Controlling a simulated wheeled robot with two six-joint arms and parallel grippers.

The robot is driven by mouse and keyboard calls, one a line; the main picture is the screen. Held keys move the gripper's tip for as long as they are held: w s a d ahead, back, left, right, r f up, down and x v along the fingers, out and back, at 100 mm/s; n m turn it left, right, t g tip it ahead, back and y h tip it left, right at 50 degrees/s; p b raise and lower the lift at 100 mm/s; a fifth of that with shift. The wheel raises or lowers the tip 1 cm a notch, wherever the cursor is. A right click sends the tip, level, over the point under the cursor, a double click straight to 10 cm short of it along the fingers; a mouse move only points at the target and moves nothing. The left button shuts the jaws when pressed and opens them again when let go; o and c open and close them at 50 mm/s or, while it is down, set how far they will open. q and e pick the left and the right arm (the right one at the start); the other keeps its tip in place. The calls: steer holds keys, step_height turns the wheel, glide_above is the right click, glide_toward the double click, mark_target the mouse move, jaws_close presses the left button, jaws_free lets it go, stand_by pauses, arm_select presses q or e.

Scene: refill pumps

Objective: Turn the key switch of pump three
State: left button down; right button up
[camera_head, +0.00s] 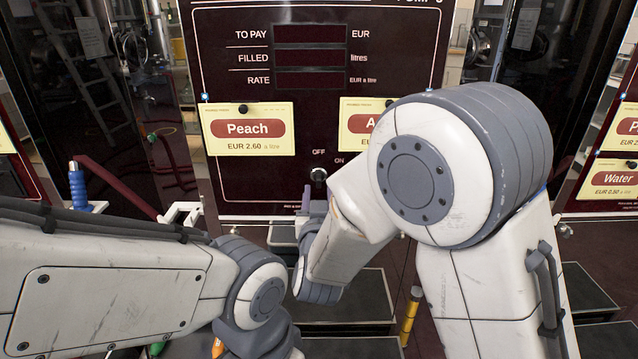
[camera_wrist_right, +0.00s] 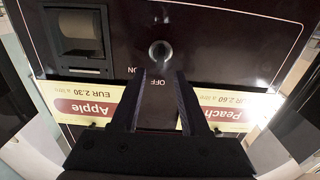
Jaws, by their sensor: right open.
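The key switch (camera_head: 318,174) of the pump panel is a small round metal fitting, low on the dark front, with OFF printed above it and ON to its upper right. In the right wrist view, where the panel appears upside down, the switch (camera_wrist_right: 160,52) is just beyond my fingertips. I cannot tell which way the key points. My right gripper (camera_wrist_right: 162,76) is open and empty, its two dark fingers apart and pointing at the switch, not around it. In the head view my right arm largely hides that gripper. My left gripper is out of view.
A Peach sign (camera_head: 247,129) and a partly hidden Apple sign (camera_head: 357,124) flank the panel, below three dark displays (camera_head: 310,56). A slot unit (camera_wrist_right: 78,35) shows in the wrist view. A blue-handled nozzle (camera_head: 77,187) hangs left; dark steps (camera_head: 350,346) lie below.

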mark_target(319, 181)
steer(key=w, duration=0.5)
steer(key=shift+w, duration=0.15)
jaws_close()
